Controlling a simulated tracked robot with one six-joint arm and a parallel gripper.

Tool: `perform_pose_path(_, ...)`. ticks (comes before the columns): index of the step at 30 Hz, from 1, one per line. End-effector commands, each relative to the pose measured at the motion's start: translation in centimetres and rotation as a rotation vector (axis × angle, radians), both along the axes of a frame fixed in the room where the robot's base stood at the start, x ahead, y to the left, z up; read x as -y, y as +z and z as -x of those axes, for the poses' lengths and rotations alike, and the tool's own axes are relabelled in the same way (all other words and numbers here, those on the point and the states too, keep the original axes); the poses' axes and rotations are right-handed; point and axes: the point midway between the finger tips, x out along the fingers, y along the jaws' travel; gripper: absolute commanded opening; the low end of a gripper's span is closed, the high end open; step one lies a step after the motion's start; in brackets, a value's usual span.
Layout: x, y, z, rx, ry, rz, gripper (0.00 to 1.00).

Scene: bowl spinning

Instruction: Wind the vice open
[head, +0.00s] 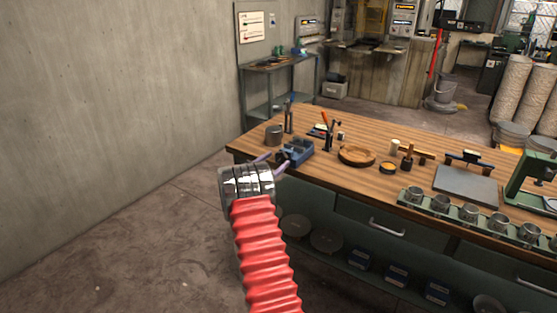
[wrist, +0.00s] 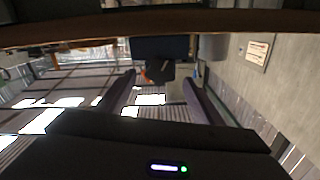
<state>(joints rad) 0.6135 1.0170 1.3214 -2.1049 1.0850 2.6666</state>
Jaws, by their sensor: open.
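The blue vice (head: 297,153) sits at the near left edge of the wooden bench, by its corner. In the wrist view, which looks upside down, the vice (wrist: 158,47) is a dark block hanging below the bench edge, with a darker part facing me. My gripper (head: 276,160) is just in front of the vice, at the bench's left end. Its two purple-grey fingers are apart and also show in the wrist view (wrist: 158,78), one each side of the vice's front part. The handle is too dark to make out, and I cannot tell whether the fingers touch anything.
The wooden bench (head: 370,174) carries a grey cup (head: 274,134), a wooden bowl (head: 357,155), a grey plate (head: 466,186) and a row of metal cups (head: 469,212). Open floor (head: 130,240) lies to the left, up to a concrete wall.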

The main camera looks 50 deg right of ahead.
Motion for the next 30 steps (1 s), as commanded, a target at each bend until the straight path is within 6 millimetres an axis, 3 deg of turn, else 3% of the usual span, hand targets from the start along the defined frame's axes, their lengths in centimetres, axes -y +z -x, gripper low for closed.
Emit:
perform_pose_path(7,2.4,0.0,-0.2,0.001,-0.001,0.001,0.6)
perform_pose_path(18,2.8,0.0,-0.3,0.0,0.0,0.0,0.6)
perform_pose_path(30,2.8,0.0,-0.3,0.0,0.0,0.0,0.32)
